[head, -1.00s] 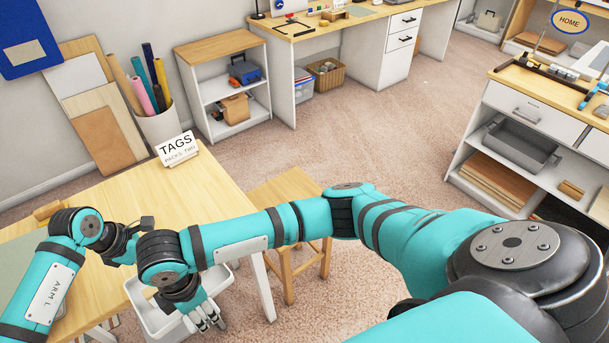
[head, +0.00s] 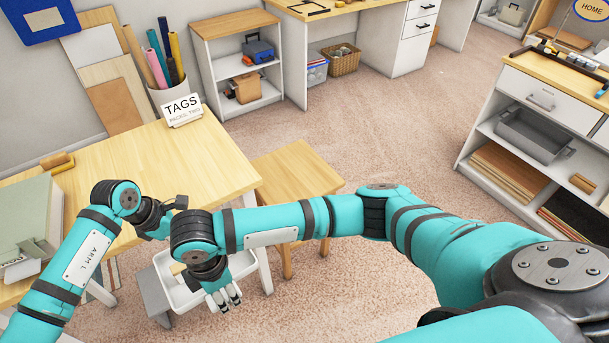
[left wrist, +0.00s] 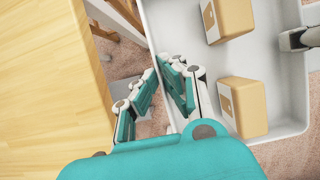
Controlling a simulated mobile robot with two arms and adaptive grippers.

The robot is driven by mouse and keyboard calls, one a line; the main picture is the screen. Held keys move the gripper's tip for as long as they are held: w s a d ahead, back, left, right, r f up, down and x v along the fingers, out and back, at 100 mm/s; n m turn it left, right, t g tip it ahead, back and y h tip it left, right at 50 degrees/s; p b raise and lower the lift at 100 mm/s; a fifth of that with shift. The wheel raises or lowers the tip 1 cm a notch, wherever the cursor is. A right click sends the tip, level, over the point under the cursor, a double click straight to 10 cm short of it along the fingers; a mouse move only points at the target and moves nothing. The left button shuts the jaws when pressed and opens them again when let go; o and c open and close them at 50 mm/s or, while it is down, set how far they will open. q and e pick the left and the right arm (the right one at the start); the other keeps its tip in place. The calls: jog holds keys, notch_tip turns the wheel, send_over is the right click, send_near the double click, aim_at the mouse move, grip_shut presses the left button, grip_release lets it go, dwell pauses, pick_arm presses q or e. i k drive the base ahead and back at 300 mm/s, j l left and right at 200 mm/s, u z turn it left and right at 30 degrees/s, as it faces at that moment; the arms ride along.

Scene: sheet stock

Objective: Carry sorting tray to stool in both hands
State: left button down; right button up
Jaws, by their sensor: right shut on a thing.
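The white sorting tray (head: 163,272) hangs beside the table's near right corner, partly hidden by my right arm. Two tan blocks lie in it, clear in the left wrist view, where the tray's wall (left wrist: 290,132) also shows. My right gripper (head: 226,298) is shut on the tray's near right side.
The wooden table (head: 200,160) is close on the left, with a TAGS sign (head: 183,110) on it. A grey object (head: 155,297) shows low beside the tray. A white shelf (head: 240,70) stands at the back. Open carpet (head: 400,130) lies right of the stool.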

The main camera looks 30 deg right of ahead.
aim_at(291, 173)
jog(key=z, duration=1.4)
jog(key=i+l+z, duration=0.15)
jog(key=i+z, duration=0.3)
jog(key=i, duration=0.15)
jog(key=i+z, duration=0.45)
jog(key=i+u, duration=0.1)
jog(key=i, duration=0.4)
jog(key=i+l, duration=0.15)
jog(key=i, duration=0.35)
jog(key=i+j+u, duration=0.15)
jog(key=u, duration=0.35)
jog(key=i+u, duration=0.3)
jog(key=u, duration=0.2)
jog(key=i+u, duration=0.25)
jog(key=u, duration=0.25)
jog(key=i+u, duration=0.1)
jog(key=u, duration=0.35)
jog(key=i+u, duration=0.15)
jog(key=u, duration=0.35)
jog(key=i+l+u, duration=0.1)
jog(key=u, duration=1.1)
